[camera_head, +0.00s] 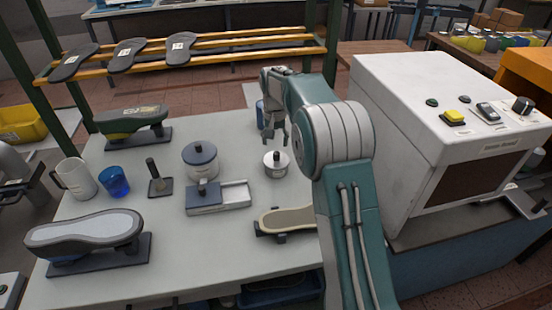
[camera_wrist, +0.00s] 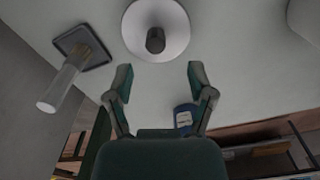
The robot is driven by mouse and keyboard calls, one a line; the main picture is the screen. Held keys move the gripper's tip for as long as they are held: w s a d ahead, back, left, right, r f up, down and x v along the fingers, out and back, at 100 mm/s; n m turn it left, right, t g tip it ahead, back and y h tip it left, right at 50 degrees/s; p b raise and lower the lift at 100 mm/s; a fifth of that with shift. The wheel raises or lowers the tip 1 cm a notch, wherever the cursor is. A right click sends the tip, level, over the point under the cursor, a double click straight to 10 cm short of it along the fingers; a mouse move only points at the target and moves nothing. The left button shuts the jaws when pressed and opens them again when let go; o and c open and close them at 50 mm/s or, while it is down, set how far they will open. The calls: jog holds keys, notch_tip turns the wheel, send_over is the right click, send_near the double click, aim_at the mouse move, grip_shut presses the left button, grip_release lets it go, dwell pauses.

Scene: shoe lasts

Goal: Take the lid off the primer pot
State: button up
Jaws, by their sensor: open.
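A small silver pot (camera_head: 276,169) stands on the grey bench in the head view, with a pale lid and a dark upright knob (camera_head: 276,155). In the wrist view a round pale lid (camera_wrist: 176,30) with a dark knob (camera_wrist: 155,40) shows at the top, cut off by the frame edge. A larger pale pot (camera_head: 201,165) with a blue-grey lid (camera_head: 199,151) stands to its left. No readable label tells which is the primer pot. My gripper (camera_head: 275,142) is open and empty, above and just behind the small pot. Its fingers (camera_wrist: 158,82) are apart, short of the knob.
A tray with a dark block (camera_head: 235,196), a dark-handled tool (camera_head: 157,178), a blue cup (camera_head: 114,181) and a white mug (camera_head: 76,178) stand left. A blue container (camera_head: 260,114) is behind my gripper. A large white machine (camera_head: 400,130) bounds the right.

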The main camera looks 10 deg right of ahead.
aim_at(276, 152)
notch_tip(276, 152, down, 5)
jog(key=shift+s+d+f, duration=0.1)
jog(key=shift+d+f, duration=0.05)
jog(key=shift+f, duration=0.05)
jog(key=c, duration=0.9)
